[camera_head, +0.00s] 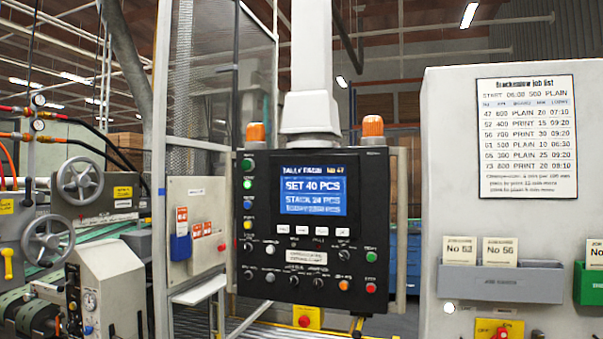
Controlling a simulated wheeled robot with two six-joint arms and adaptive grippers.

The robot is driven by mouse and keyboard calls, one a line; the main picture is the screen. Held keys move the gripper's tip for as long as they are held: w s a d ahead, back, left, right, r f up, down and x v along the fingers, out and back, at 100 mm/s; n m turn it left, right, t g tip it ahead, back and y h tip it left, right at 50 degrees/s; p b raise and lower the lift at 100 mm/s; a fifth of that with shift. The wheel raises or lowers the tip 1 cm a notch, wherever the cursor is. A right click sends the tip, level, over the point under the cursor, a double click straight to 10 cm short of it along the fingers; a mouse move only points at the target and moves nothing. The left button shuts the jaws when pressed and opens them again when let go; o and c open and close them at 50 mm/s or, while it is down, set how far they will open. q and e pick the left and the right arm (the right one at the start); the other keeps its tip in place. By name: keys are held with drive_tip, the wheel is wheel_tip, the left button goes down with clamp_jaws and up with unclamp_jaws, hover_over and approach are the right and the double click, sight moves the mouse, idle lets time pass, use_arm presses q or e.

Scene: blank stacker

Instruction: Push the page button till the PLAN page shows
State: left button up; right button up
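A dark control panel (262,262) hangs from a light grey post in the middle of the head view. Its lit blue screen (313,195) reads "SET 40 PCS", with a "STACK" line and a smaller blurred line below. The header above the blue area seems to begin with "TALLY" and end in a job number; I do not see the word PLAN. A row of several small white buttons (302,230) sits under the screen. Their labels are too blurred to tell which is the page button. Neither of my grippers is in view.
Knobs and coloured buttons, including a red one (370,288), crowd the panel's lower part. A grey cabinet with a job list (527,137) and a grey card holder (500,283) stands at right. Machinery with handwheels (80,180) and a mesh guard (205,80) are at left.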

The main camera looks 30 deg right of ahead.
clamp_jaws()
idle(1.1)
